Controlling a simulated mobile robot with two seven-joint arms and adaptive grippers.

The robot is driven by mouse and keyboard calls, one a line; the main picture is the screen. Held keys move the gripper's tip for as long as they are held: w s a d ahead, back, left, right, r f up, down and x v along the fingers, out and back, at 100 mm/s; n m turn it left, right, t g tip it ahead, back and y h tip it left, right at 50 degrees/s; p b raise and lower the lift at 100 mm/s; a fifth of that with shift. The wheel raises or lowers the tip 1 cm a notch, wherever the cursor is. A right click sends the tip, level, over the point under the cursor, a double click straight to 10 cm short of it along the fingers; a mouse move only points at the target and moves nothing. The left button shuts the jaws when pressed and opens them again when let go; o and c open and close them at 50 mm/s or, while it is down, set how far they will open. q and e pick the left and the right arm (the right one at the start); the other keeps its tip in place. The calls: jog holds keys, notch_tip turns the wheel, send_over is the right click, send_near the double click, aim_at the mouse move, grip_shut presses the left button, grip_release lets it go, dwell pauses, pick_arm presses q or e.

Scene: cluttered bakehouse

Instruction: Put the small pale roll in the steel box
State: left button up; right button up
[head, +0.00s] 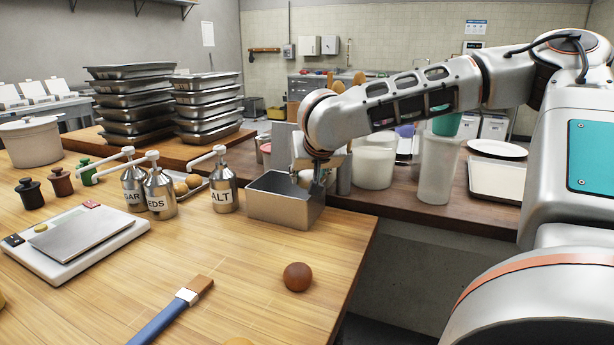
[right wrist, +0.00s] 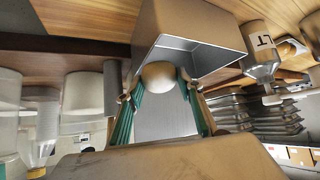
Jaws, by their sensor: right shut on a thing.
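The steel box (head: 285,208) stands near the right edge of the wooden table, its open top facing up. My right gripper (head: 318,166) is at the box's back right in the head view, shut on the small pale roll (head: 304,178). The roll is partly hidden there by the gripper. In the right wrist view the pale roll (right wrist: 164,78) sits between the two teal-lined fingers of the gripper (right wrist: 160,95), overlapping the opening of the steel box (right wrist: 190,28). I cannot tell whether it is inside the rim. My left gripper is not in view.
Labelled pump bottles (head: 222,188) stand left of the box. A dark brown ball (head: 298,277), a brush (head: 172,310) and a scale (head: 75,240) lie in front. A tall clear container (head: 437,170) and a white tub (head: 373,167) stand behind, to the right.

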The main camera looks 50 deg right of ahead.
jog(key=shift+s+r, duration=0.1)
jog(key=shift+r, duration=0.15)
jog(key=shift+f, duration=0.55)
jog(key=o, duration=0.8)
